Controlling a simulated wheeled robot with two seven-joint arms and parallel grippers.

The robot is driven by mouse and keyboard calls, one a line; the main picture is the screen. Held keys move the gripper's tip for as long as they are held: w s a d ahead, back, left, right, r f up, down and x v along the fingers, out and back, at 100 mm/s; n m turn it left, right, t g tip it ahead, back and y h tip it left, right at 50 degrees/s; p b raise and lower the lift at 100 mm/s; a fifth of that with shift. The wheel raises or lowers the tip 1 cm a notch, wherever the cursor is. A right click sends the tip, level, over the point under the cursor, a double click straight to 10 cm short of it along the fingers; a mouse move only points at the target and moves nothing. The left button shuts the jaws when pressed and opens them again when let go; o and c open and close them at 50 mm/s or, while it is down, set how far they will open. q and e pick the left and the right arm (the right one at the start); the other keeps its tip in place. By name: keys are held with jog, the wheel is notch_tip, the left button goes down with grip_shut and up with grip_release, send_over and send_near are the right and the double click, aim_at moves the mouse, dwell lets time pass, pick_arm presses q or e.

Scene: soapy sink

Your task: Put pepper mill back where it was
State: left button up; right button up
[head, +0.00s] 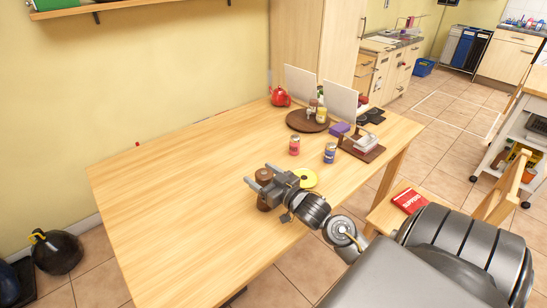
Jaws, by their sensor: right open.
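A brown wooden pepper mill (263,203) stands on the light wooden table (160,215), near the table's front side. My right gripper (258,179) is at the mill, with its open fingers level with the mill's upper part. The mill appears to be between or right beside the fingers; its middle is partly hidden by the gripper. I cannot tell whether the fingers touch it. My left gripper is not in view.
A yellow disc (306,179) lies just right of my right gripper. A pink can (294,146) and a blue jar (330,153) stand behind it. A dark round tray (296,123) holds several small items farther back. The table's left half is clear.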

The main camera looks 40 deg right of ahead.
jog(key=s+p, duration=0.1)
jog(key=s, duration=0.1)
jog(key=s+p, duration=0.1)
jog(key=s, duration=0.2)
jog(key=shift+s+d+r, duration=0.1)
jog(key=shift+s+r, duration=0.1)
jog(key=shift+s, duration=0.1)
jog(key=p, duration=0.1)
send_near(270, 180)
jog(key=w, duration=0.2)
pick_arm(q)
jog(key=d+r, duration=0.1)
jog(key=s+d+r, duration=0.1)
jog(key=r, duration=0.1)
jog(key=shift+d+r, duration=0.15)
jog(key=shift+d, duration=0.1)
pick_arm(e)
jog(key=shift+w+d+f, duration=0.1)
jog(key=shift+f, duration=0.1)
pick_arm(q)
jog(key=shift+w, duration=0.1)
